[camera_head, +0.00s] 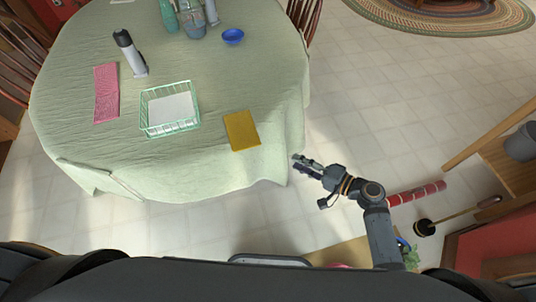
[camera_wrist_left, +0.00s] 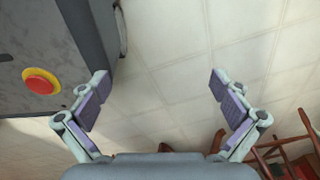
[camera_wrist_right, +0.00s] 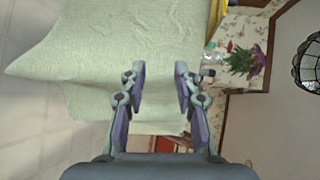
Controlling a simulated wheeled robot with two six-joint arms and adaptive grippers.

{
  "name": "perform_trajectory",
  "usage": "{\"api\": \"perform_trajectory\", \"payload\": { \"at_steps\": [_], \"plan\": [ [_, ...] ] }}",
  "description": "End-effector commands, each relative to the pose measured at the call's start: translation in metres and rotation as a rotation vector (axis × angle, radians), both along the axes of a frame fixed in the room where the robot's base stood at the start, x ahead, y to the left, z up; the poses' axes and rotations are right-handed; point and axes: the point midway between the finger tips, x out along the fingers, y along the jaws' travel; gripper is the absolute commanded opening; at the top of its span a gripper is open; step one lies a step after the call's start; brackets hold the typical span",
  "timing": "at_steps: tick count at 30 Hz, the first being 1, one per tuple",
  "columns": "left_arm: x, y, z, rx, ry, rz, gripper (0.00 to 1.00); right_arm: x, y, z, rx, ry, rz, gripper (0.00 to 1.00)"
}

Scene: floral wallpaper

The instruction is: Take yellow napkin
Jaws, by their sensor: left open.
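The yellow napkin (camera_head: 241,131) lies flat near the front right edge of a round table with a pale green cloth (camera_head: 222,90). My right gripper (camera_head: 298,165) is off the table's right edge, to the right of and a little below the napkin in the head view, apart from it. In the right wrist view its fingers (camera_wrist_right: 158,76) are partly spread with nothing between them, facing the hanging cloth. A yellow strip shows at the top of that view; I cannot tell if it is the napkin. My left gripper (camera_wrist_left: 158,85) is open and empty above floor; the head view does not show it.
A green wire basket (camera_head: 169,108) stands left of the napkin. A pink cloth (camera_head: 106,93), a dark-topped bottle (camera_head: 131,54) and a blue bowl (camera_head: 232,36) are on the table. A red roll (camera_head: 416,193) and a plunger (camera_head: 424,227) are on the right. Tiled floor lies right of the table.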

Motion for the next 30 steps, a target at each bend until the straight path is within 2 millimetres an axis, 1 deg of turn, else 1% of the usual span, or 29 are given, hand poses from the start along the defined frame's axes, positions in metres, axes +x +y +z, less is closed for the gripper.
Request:
{"api": "perform_trajectory", "payload": {
  "at_steps": [1, 3, 4, 6, 7, 10, 14, 20, 24, 30],
  "plan": [
    [-0.007, 0.001, -0.019, 0.001, 0.011, 0.0, 1.0, -0.001, 0.007, 0.012, 0.062, -0.041, 0.03, 0.31],
    [-0.019, 0.003, -0.026, 0.004, 0.028, -0.001, 1.0, -0.004, 0.014, 0.038, 0.13, -0.082, 0.065, 0.31],
    [-0.025, 0.003, -0.027, 0.004, 0.035, 0.0, 1.0, -0.005, 0.016, 0.047, 0.15, -0.095, 0.077, 0.31],
    [-0.034, 0.005, -0.029, 0.007, 0.05, -0.001, 1.0, -0.007, 0.019, 0.06, 0.18, -0.111, 0.094, 0.31],
    [-0.037, 0.006, -0.029, 0.007, 0.054, -0.001, 1.0, -0.008, 0.02, 0.063, 0.186, -0.115, 0.097, 0.31],
    [-0.039, 0.007, -0.027, 0.009, 0.057, -0.001, 1.0, -0.008, 0.02, 0.067, 0.193, -0.118, 0.1, 0.31],
    [-0.032, 0.008, -0.025, 0.011, 0.048, -0.002, 1.0, -0.004, 0.026, 0.068, 0.195, -0.119, 0.098, 0.31],
    [-0.019, 0.008, -0.019, 0.01, 0.026, -0.003, 1.0, 0.01, 0.054, 0.069, 0.196, -0.119, 0.095, 0.31],
    [-0.018, 0.008, -0.017, 0.01, 0.025, -0.003, 1.0, 0.021, 0.075, 0.068, 0.195, -0.118, 0.096, 0.31],
    [-0.021, 0.008, -0.019, 0.01, 0.03, -0.003, 1.0, 0.032, 0.098, 0.065, 0.192, -0.117, 0.097, 0.31]
  ]
}}
